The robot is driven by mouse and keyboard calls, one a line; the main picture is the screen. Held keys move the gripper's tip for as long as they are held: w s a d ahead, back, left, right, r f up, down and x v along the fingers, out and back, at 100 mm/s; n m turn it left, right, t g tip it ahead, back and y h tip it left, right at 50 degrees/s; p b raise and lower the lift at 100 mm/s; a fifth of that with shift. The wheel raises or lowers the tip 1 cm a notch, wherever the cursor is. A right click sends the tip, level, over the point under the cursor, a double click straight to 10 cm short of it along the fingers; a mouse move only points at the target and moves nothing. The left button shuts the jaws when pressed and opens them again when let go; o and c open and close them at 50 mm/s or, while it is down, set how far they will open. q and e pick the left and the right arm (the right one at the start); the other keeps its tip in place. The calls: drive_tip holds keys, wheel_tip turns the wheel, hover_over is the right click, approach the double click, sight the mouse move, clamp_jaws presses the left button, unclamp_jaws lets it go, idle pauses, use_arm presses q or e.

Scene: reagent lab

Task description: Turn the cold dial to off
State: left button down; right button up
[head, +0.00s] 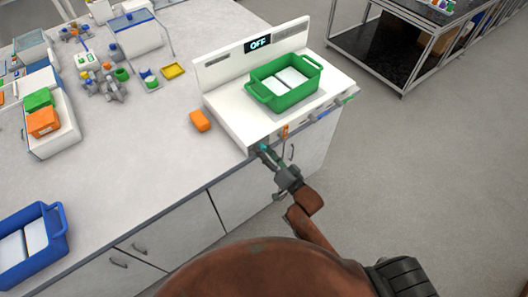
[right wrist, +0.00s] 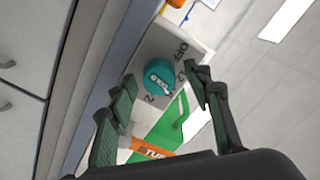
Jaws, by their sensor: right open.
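A teal round dial (right wrist: 159,77) sits on the grey front panel in the right wrist view, with printed marks around it, including OFF. White marking shows on its face, but I cannot tell for sure where it points. The dial is on the front of a white bench unit (head: 229,116), whose display (head: 258,43) reads OFF. My right gripper (head: 264,151) is at the front left corner of this unit. In the right wrist view its open fingers (right wrist: 161,79) lie on either side of the dial; contact is not clear. My left gripper is out of view.
A green basket (head: 262,94) with white contents stands on the unit. An orange block (head: 201,121) lies left of it. Blue (head: 62,246) and white (head: 67,143) bins stand further left on the bench. An orange part (head: 285,131) sits right of my gripper.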

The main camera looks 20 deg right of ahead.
drive_tip(key=shift+c, duration=0.5)
drive_tip(key=c, duration=0.9)
drive_tip(key=shift+a, duration=0.2)
drive_tip(key=shift+c, duration=0.7)
drive_tip(key=n+p, duration=0.5)
drive_tip(key=n, duration=1.5)
drive_tip(key=shift+p, duration=0.3)
